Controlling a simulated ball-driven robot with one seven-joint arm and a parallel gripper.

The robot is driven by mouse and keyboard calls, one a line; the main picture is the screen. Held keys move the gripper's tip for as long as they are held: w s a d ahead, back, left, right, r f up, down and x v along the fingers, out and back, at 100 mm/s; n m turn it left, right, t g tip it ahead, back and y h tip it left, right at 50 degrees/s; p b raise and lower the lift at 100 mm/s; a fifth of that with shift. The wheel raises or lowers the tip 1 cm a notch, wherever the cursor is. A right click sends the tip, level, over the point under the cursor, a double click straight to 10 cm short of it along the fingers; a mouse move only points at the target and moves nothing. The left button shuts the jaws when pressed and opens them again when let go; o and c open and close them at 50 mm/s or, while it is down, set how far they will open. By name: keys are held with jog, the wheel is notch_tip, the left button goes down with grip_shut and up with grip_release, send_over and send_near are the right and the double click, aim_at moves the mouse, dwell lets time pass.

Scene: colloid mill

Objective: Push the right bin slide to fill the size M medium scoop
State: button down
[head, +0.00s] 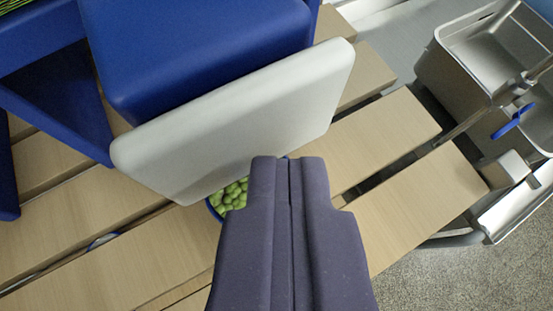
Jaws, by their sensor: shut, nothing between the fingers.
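A pale grey-white slide panel (235,122) with rounded corners stands tilted in front of a blue bin (200,45). My dark purple-grey gripper (290,165) is shut and empty, with its fingertips at the lower edge of the panel in the picture. I cannot tell whether they touch it. A blue-rimmed scoop holding green round pieces (230,196) shows beneath the panel, just left of my fingers. Most of the scoop is hidden by the panel and my gripper, and its size mark is not visible.
A slatted light wood table (400,125) lies below, with gaps between slats. More blue bin structure (50,110) stands at the left. A metal sink (490,60) with a blue-handled tap (512,121) is at the right, beyond the table edge. Grey floor shows at lower right.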

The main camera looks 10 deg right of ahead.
jog(key=shift+s+d, duration=0.2)
jog(key=shift+s, duration=0.45)
jog(key=shift+s+d, duration=0.15)
jog(key=shift+s, duration=0.5)
jog(key=s, duration=0.2)
jog(key=s+d, duration=0.1)
jog(key=s, duration=0.1)
jog(key=shift+s+d, duration=0.15)
jog(key=shift+s, duration=0.25)
